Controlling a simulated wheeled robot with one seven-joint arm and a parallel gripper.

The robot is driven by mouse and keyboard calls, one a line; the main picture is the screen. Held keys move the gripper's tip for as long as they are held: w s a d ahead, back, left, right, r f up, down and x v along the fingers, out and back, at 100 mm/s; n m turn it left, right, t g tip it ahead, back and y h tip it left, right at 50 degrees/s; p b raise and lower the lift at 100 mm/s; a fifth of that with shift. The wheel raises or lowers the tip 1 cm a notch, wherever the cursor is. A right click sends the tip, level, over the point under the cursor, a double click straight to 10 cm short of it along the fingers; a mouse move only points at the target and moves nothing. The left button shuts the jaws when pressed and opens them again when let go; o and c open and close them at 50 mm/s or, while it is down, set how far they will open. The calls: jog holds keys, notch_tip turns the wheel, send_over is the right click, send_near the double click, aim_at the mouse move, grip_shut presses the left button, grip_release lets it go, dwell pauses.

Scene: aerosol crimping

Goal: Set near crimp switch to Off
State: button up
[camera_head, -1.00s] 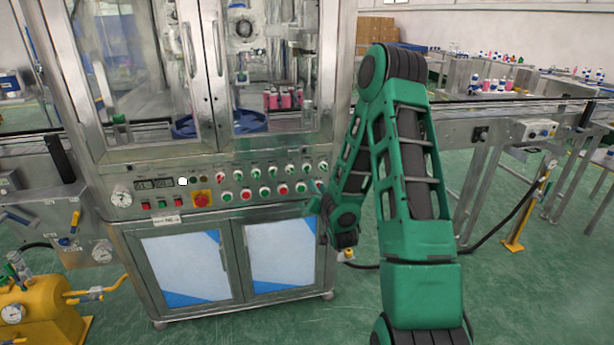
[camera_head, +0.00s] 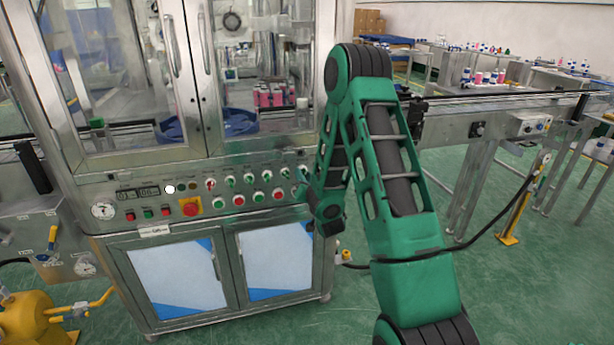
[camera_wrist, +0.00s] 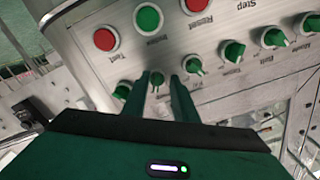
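The steel machine's control panel (camera_head: 150,205) carries rows of green switches and red and green buttons. In the wrist view the panel appears upside down, with several green rotary switches in a row. My gripper (camera_wrist: 161,80) is open at the panel, its two green fingers apart on either side of one small green switch (camera_wrist: 157,78). A gap shows between the switch and the right finger; contact on the left is unclear. I cannot read this switch's label or setting. In the head view my gripper is mostly hidden by my arm at the panel's right end.
Another green switch (camera_wrist: 194,66) sits close to the right finger. A green button (camera_wrist: 149,17) and red buttons (camera_wrist: 106,39) lie beyond the fingertips. Cabinet doors (camera_head: 180,275) are below the panel. A conveyor (camera_head: 470,125) stands to the right, with open green floor before it.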

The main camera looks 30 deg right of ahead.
jog(key=shift+d, duration=0.25)
grip_shut()
jog(key=shift+n, duration=0.4)
jog(key=n, duration=0.4)
jog(key=shift+n, duration=0.4)
jog(key=n, duration=0.6)
jog(key=shift+a, duration=0.1)
jog(key=shift+n, duration=0.3)
